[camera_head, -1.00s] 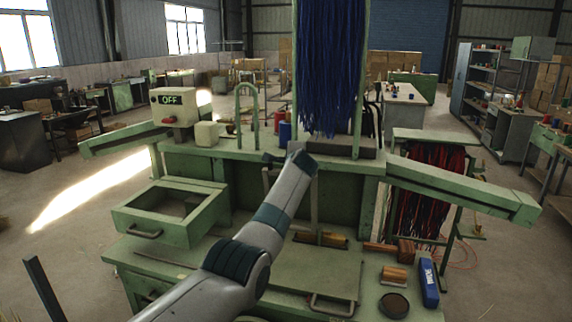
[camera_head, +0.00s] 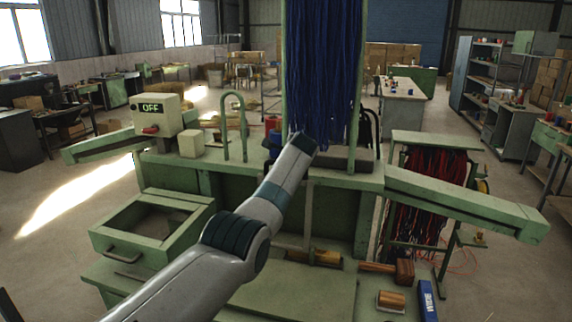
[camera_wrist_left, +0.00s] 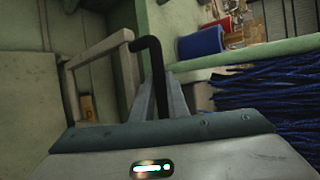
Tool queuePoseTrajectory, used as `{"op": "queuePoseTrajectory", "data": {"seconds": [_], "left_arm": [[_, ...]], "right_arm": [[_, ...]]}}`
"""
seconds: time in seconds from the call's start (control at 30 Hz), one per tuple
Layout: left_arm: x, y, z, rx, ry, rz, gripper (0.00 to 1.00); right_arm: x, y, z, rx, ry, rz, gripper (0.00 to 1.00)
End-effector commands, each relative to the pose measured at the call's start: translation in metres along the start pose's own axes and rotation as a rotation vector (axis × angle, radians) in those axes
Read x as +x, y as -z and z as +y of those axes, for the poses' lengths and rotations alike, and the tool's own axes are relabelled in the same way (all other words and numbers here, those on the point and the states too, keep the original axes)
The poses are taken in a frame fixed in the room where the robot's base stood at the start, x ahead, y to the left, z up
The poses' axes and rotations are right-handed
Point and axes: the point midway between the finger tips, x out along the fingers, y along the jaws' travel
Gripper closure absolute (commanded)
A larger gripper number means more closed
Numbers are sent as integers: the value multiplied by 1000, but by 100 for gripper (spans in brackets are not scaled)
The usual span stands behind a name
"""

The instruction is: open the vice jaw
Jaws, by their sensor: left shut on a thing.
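My left arm reaches up to the green workbench (camera_head: 230,178) in the head view, and its gripper end is at the foot of the hanging blue strands (camera_head: 322,75). In the left wrist view my left gripper (camera_wrist_left: 163,88) is shut on a black bent lever (camera_wrist_left: 150,55), which rises between its fingers and bends left at the top. The lever is hidden behind my arm in the head view. The vice jaw itself cannot be clearly made out. Blue strands (camera_wrist_left: 265,92) lie right of the fingers in the wrist view. My right gripper is not in view.
A control box reading OFF (camera_head: 155,113), a pale block (camera_head: 191,144) and a green hoop (camera_head: 234,125) stand left of my arm. An open drawer (camera_head: 130,255) juts out front left. A blue box (camera_head: 427,300) and wooden tools (camera_head: 390,299) lie front right.

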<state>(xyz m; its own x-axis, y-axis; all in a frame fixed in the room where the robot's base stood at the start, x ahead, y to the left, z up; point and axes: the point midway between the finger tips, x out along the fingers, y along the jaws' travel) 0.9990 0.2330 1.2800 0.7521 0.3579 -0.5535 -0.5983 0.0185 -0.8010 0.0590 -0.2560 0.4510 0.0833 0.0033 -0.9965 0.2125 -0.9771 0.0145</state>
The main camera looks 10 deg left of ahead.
Motion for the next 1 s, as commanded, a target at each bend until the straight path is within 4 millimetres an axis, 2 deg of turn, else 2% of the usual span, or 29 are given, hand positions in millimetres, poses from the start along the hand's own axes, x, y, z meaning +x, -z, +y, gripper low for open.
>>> {"op": "queuePoseTrajectory", "data": {"seconds": [0.1,0.13,0.2,0.67,1.0], "left_arm": [[2,0,3,3,-5,-1,100],[2,0,3,3,-5,-1,79],[1,0,3,3,-5,-1,67],[-1,1,3,1,-3,0,67],[-18,2,2,-1,1,-1,67]], "right_arm": [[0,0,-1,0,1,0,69],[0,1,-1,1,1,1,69],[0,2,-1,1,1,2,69],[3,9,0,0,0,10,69],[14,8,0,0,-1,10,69]]}}
